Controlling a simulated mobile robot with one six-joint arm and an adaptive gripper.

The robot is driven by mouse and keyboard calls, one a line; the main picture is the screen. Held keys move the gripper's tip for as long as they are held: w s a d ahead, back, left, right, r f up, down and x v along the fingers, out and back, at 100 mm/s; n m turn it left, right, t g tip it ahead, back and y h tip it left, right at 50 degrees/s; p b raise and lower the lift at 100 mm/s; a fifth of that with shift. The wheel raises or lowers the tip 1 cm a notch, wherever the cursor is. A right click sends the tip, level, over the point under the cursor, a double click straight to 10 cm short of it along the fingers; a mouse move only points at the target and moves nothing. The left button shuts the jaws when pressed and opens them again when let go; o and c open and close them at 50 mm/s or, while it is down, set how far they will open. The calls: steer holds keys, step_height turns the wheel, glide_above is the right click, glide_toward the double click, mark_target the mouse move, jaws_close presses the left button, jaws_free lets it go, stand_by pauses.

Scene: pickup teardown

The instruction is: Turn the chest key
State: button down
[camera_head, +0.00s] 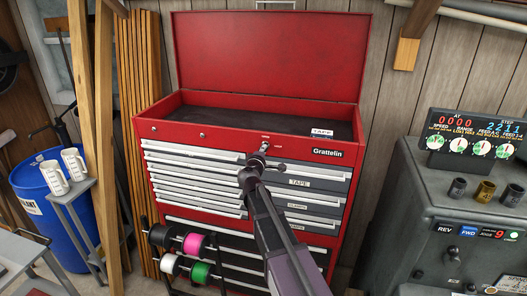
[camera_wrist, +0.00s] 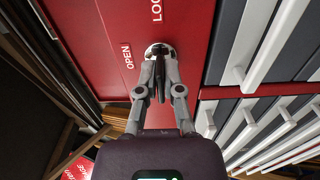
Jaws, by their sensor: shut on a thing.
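The red tool chest (camera_head: 215,128) stands against the wall with its lid raised. Its lock (camera_wrist: 160,48) is a round silver cylinder in the red front panel, between an OPEN label (camera_wrist: 126,56) and a partly cut-off label beginning "LOC" (camera_wrist: 156,12). My gripper (camera_head: 262,153) reaches up to the lock at the middle of the chest's front. In the wrist view my gripper (camera_wrist: 157,82) is shut on the dark key (camera_wrist: 159,72), which sits at the lock. The fingers hide much of the key, so I cannot tell its exact angle.
Closed drawers (camera_head: 195,168) lie below the lock. A spool rack (camera_head: 192,243) stands at the chest's lower front, left of my arm. A grey machine (camera_head: 425,190) stands on the right. A blue barrel (camera_head: 70,215) and wooden boards (camera_head: 105,120) are on the left.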

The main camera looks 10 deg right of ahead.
steer(key=shift+w+r, duration=0.15)
steer(key=shift+w, duration=0.2)
steer(key=c, duration=0.8)
jaws_free()
steer(key=shift+s, duration=0.15)
steer(key=shift+w+f, duration=0.2)
steer(key=shift+s+r, duration=0.1)
steer(key=shift+s, duration=0.35)
steer(key=v, duration=1.1)
steer(key=shift+a, duration=0.2)
